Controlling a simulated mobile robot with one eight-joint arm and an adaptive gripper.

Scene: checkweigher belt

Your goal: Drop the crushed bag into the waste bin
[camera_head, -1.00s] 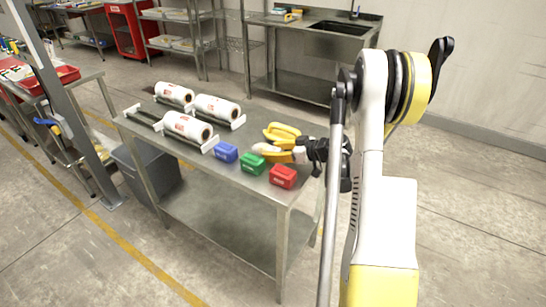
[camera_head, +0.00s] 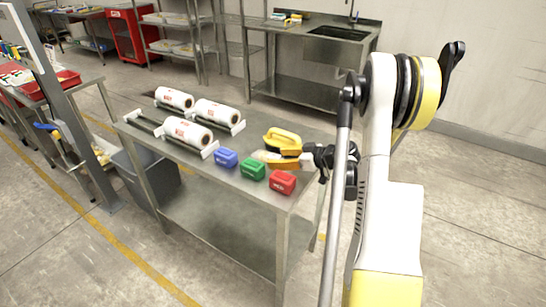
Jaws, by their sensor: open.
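I cannot make out a crushed bag in the head view. A grey open-topped bin (camera_head: 150,178) stands on the floor at the left end of the steel table (camera_head: 240,184); its inside is mostly hidden by the table. My gripper (camera_head: 311,156) is black, open, and low over the table's right end. It is beside a yellow-handled brush (camera_head: 284,164) with pale bristles and a yellow handled tool (camera_head: 283,139). Whether it touches either is too small to tell.
A grey post (camera_head: 75,120) stands left of the bin. The floor at front is clear.

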